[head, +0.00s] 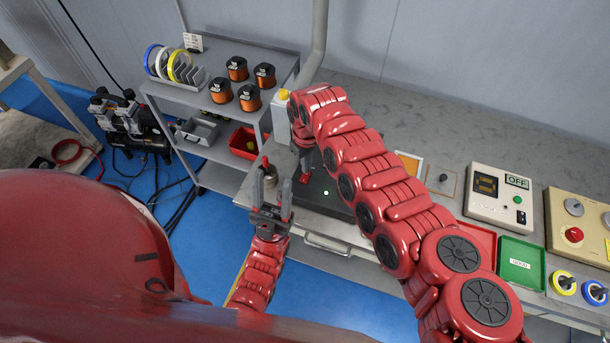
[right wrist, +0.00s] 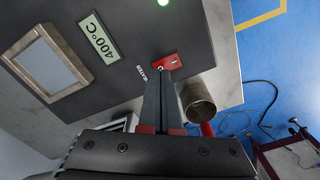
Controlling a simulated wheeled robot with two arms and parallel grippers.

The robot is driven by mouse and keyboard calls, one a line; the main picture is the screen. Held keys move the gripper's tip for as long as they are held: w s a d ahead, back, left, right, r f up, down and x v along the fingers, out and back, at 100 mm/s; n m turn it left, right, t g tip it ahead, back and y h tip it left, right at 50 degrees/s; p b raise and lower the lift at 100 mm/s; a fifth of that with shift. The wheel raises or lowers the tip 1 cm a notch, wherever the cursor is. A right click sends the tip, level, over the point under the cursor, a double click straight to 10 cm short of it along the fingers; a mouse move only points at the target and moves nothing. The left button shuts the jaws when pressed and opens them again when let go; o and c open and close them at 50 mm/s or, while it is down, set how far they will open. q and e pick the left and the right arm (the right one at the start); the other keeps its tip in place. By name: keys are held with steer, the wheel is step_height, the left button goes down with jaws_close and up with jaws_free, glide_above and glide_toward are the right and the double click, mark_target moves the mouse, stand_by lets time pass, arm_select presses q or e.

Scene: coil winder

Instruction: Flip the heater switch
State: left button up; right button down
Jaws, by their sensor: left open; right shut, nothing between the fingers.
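The heater unit (head: 335,208) is a dark box on the bench, largely hidden by my right arm in the head view. In the right wrist view its dark top (right wrist: 125,75) carries a "400°C" display, a "HEATER" label and a lit green lamp (right wrist: 163,2). The heater switch (right wrist: 173,60) is a small red piece beside the label. My right gripper (right wrist: 161,76) is shut and empty, its tips right at the switch; I cannot tell whether they touch it. The switch lever's position is unclear. My left gripper (head: 273,182) is open and empty in front of the bench's left end.
A metal cup (right wrist: 198,103) stands close beside my right fingers. A shelf cart (head: 205,95) with copper spools is at the left. Right of my right arm are a green tray (head: 521,263), a panel reading OFF (head: 501,198) and a beige control box (head: 580,225).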

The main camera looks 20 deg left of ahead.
steer(key=shift+f+b, duration=0.9)
steer(key=shift+f, duration=0.05)
steer(key=shift+s+r, duration=0.1)
stand_by(0.4)
steer(key=shift+r+p, duration=0.55)
steer(key=shift+p, duration=0.05)
steer(key=shift+r+p, duration=1.75)
steer(key=shift+r, duration=1.15)
steer(key=shift+f, duration=0.1)
